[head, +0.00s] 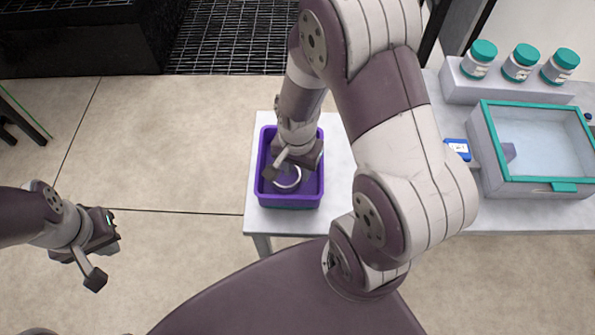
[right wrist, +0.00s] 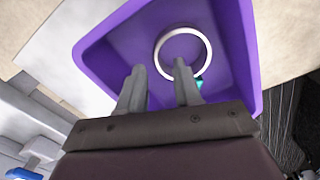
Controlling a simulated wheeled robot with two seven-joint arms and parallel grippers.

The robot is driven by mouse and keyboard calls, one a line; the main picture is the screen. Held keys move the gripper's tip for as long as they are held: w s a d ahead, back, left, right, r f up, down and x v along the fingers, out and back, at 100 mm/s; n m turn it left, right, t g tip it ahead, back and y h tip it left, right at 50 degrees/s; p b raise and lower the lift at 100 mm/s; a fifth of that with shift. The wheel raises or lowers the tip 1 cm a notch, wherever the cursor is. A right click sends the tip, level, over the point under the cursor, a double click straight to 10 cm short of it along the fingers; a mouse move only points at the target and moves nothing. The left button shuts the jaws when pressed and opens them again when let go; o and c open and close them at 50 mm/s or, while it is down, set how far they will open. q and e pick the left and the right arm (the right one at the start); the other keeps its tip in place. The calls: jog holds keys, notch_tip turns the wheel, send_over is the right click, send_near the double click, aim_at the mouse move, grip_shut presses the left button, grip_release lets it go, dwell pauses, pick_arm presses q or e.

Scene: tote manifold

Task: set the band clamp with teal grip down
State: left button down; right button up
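The band clamp is a pale ring (head: 288,178) inside the purple tote (head: 261,165). In the right wrist view the ring (right wrist: 207,50) lies against the tote's inside, with a bit of teal grip (right wrist: 201,84) beside my right fingertip. My right gripper (right wrist: 160,68) is open, its two fingers apart over the tote, and the near edge of the ring is at the fingertips. Nothing shows clearly between the fingers. In the head view the right gripper hides part of the ring. My left gripper (head: 108,252) is open and empty over the floor at the left.
The tote stands on a small white table (head: 340,150). At the right, a counter holds a teal-rimmed clear bin (head: 530,187), a blue device (head: 458,149) and a white rack (head: 505,89) with teal-capped jars (head: 520,63). The floor between my left gripper and the table is clear.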

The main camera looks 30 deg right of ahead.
notch_tip(320, 180, up, 11)
jog(key=s+a+n+t+p, duration=0.1)
jog(key=a+n, duration=0.1)
jog(key=n, duration=0.8)
jog(key=shift+s+a+n, duration=0.25)
jog(key=shift+a+n, duration=0.05)
jog(key=shift+a, duration=0.05)
